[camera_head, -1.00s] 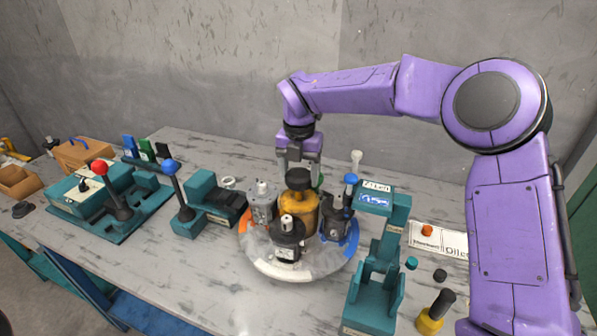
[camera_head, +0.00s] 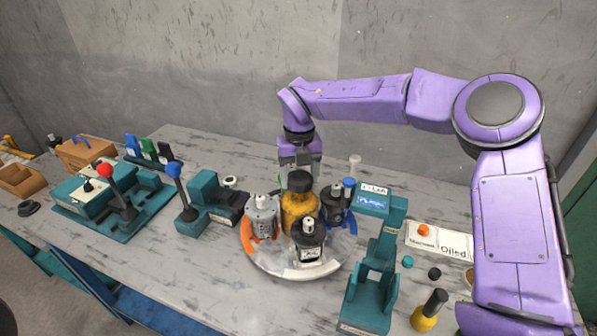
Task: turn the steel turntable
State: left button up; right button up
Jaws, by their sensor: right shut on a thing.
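The round steel turntable (camera_head: 278,266) lies on the marbled bench, with an orange part of its rim at left, a blue part at right and a bare pale front. It carries a grey motor (camera_head: 263,218), an amber jar (camera_head: 297,212) with a black lid, a black motor (camera_head: 309,243) at the front and a dark motor (camera_head: 335,204) at the right. My right gripper (camera_head: 300,166) points down at the turntable's far side, behind the jar. It is shut at the turntable; its fingertips and the grip point are hidden by the jar. My left gripper is not in view.
A teal stand (camera_head: 375,255) is close to the turntable's right. A teal block with a blue-knobbed lever (camera_head: 179,194) and a red-knobbed lever fixture (camera_head: 116,193) stand at left. A yellow bottle (camera_head: 424,318) stands front right. Bench in front is clear.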

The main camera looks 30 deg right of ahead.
jog(key=shift+r+n+p, duration=0.15)
jog(key=shift+n+p, duration=2.15)
jog(key=shift+n, duration=0.6)
jog(key=shift+n+p, duration=1.5)
jog(key=shift+n, duration=0.4)
jog(key=shift+n+p, duration=0.35)
jog(key=shift+n, duration=0.65)
jog(key=o, duration=1.5)
jog(key=shift+r, duration=0.25)
notch_tip(320, 180, up, 10)
jog(key=shift+f+b, duration=0.1)
jog(key=shift+b, duration=0.9)
